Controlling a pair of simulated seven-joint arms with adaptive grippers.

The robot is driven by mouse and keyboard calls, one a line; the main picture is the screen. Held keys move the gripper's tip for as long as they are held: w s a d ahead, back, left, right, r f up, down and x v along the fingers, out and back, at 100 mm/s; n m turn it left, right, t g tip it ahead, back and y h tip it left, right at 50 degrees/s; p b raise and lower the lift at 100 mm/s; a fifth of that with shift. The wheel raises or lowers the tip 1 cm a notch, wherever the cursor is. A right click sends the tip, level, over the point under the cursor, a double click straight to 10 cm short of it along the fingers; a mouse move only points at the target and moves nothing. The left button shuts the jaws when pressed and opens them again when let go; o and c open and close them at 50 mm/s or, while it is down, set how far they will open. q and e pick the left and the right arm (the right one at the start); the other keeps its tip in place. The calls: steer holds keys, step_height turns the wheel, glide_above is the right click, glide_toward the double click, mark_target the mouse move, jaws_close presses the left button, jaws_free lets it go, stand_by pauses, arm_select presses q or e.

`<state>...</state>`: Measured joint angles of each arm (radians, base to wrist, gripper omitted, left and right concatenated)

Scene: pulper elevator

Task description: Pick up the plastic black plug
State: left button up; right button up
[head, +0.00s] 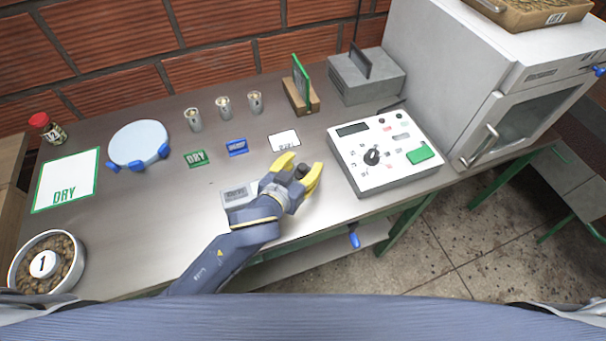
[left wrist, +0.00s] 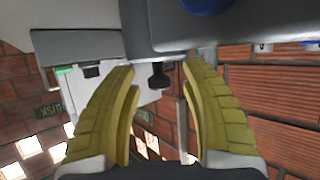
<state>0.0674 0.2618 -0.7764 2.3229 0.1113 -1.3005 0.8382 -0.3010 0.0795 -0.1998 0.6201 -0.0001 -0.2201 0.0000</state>
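My left gripper (head: 300,172) is over the front of the metal table, left of the white control box. Its yellow fingers are spread apart, open. A small dark piece (head: 303,168), likely the black plug, shows between the fingers in the head view. In the left wrist view a small black knob-shaped piece (left wrist: 158,76) shows in the gap between the open fingers (left wrist: 160,68), with space on both sides. I cannot tell for sure that both are the same piece. My right gripper is not in view.
The control box (head: 385,150) has a black dial (head: 372,156) and a green button. Three metal cups (head: 224,107), a blue-footed round dish (head: 138,144) and a green-framed stand (head: 301,88) are farther back.

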arm_select(q)
jaws_close()
stand_by(0.4)
